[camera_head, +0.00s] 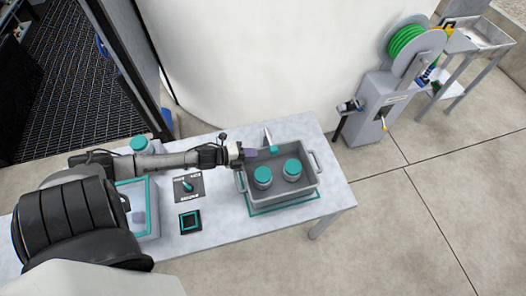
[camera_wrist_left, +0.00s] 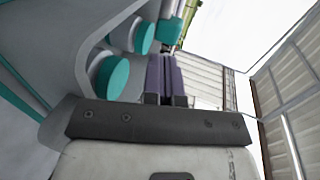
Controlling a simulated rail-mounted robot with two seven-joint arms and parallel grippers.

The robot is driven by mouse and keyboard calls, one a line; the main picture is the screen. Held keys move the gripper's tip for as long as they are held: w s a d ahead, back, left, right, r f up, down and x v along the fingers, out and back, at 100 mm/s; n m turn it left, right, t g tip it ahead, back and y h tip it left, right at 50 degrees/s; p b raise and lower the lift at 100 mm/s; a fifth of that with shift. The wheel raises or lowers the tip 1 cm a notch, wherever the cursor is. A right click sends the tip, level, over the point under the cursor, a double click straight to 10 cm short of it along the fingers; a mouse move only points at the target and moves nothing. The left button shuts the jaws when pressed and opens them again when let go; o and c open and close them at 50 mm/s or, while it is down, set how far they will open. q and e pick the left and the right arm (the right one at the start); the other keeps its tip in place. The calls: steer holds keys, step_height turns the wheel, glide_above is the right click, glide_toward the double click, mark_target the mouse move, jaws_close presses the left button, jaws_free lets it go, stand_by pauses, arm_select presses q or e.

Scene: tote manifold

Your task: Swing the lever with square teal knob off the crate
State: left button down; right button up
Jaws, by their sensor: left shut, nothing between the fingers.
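The lever (camera_head: 267,136) is a pale bar at the back of the crate, and its square teal knob (camera_head: 273,149) hangs over the crate's back side. The grey crate (camera_head: 242,184) holds two jars with round teal lids, a left one (camera_head: 263,173) and a right one (camera_head: 292,166). My left gripper (camera_head: 252,152), with purple fingers, is shut and empty at the crate's back left, just left of the knob. In the left wrist view, the shut fingers (camera_wrist_left: 166,75) point toward the teal knob (camera_wrist_left: 170,31). Whether they touch is unclear. My right gripper is out of view.
The crate stands on a teal-outlined area of the grey table (camera_head: 225,225). Left of it are a panel with a teal handle (camera_head: 187,186), a black square with a teal outline (camera_head: 190,221) and a teal-edged tray (camera_head: 153,205). A hose reel (camera_head: 405,42) stands beyond the table.

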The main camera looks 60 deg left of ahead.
mark_target(270, 139)
arm_select(q)
steer(key=shift+w+d+f, duration=0.1)
steer(key=shift+w+d, duration=0.15)
steer(key=shift+w, duration=0.5)
steer(key=shift+w+d+r, duration=0.1)
steer(key=shift+w+d, duration=0.2)
steer(key=shift+w, duration=0.4)
steer(key=shift+w+d+f, duration=0.1)
steer(key=shift+w+d, duration=0.15)
steer(key=shift+w, duration=0.5)
steer(key=shift+w+d, duration=0.1)
